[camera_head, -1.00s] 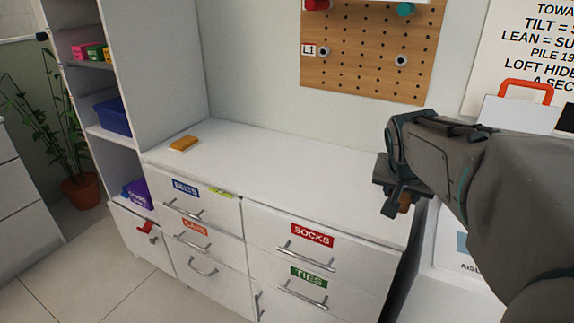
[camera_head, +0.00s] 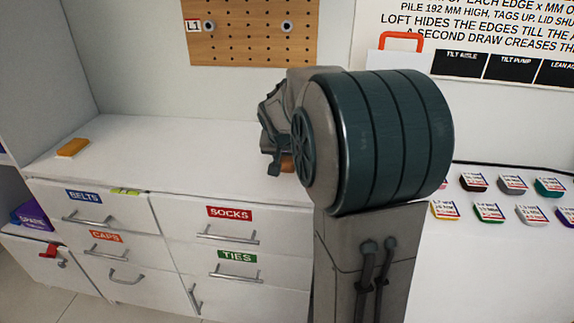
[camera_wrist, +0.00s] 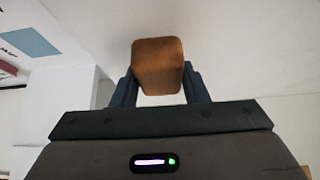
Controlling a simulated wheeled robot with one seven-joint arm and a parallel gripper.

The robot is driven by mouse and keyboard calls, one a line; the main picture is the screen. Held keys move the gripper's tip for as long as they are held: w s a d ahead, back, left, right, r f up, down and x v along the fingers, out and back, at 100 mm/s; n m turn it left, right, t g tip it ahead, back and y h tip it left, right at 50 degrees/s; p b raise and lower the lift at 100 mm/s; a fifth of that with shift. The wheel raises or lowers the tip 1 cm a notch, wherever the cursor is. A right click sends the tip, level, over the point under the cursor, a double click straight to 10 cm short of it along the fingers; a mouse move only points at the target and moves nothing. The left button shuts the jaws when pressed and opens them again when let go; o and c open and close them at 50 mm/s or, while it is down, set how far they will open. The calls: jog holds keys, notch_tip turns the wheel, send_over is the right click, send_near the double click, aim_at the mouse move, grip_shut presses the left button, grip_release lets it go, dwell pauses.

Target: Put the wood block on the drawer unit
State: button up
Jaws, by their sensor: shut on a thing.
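The wood block (camera_wrist: 158,66) is a brown-orange block between the two fingers of my gripper (camera_wrist: 160,88) in the wrist view. In the head view only a small part of the block (camera_head: 287,163) shows below my gripper (camera_head: 272,165), beside my large arm joint. My gripper is shut on it. The white drawer unit (camera_head: 175,165) has labelled drawers: BELTS, CAPS, SOCKS and TIES. The gripper appears over the right part of its top; the height above it is hard to tell. My arm hides the unit's right end.
A small orange-yellow block (camera_head: 73,147) lies at the left of the unit's top. The top between it and my gripper is clear. A pegboard (camera_head: 250,30) hangs behind. Several coloured tagged pieces (camera_head: 488,211) lie on a white surface at right.

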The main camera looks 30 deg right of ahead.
jog(key=shift+f, duration=1.1)
jog(key=shift+f+b, duration=0.25)
jog(key=shift+b, duration=0.15)
jog(key=o, duration=1)
jog(key=shift+r, duration=0.1)
jog(key=shift+c, duration=0.2)
jog(key=shift+r, duration=0.1)
jog(key=shift+r+p, duration=0.3)
jog(key=shift+p, duration=0.05)
jog(key=p+v, duration=0.2)
jog(key=v, duration=1)
jog(key=s+a+f+n+g+y, duration=0.1)
jog(key=s+a+f+n, duration=0.1)
jog(key=s+a+f, duration=0.2)
jog(key=s+a+f+n+g+y, duration=0.1)
jog(key=s+a+f, duration=0.3)
jog(key=s, duration=0.5)
jog(key=s+a+f+n+g+y, duration=0.1)
jog(key=s+a+f+n, duration=0.2)
jog(key=s, duration=0.4)
jog(key=shift+a+f+n+g+y, duration=0.3)
jog(key=shift+a+f+n+g, duration=0.1)
jog(key=shift+f, duration=0.2)
